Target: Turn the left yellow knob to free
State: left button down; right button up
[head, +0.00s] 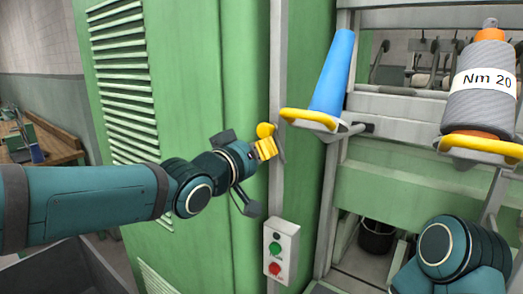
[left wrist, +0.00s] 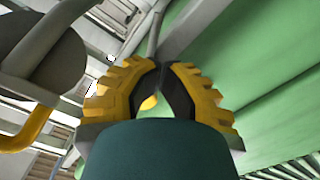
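A round yellow knob (head: 265,130) sits on a thin grey lever beside the upright post, at the edge of the green cabinet. My left gripper (head: 266,148) has its stepped yellow fingers right at the knob, just below it in the head view. In the left wrist view, part of the yellow knob (left wrist: 148,103) shows between the dark inner pads of my left gripper (left wrist: 164,72). The fingertips are close together there, with a narrow gap. I cannot tell whether the pads press on the knob. My right gripper is not in view.
A blue cone (head: 334,75) stands on a yellow-rimmed holder right of the knob. A grey bobbin (head: 482,95) labelled Nm 20 stands farther right. A switch box (head: 281,252) with green and red buttons is below. The green cabinet (head: 200,60) stands close behind my left arm.

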pick_arm(q)
jog(key=shift+a+r, duration=0.15)
jog(key=shift+r, duration=0.3)
jog(key=f+v, duration=0.1)
jog(key=v, duration=0.5)
jog(key=shift+f, duration=0.15)
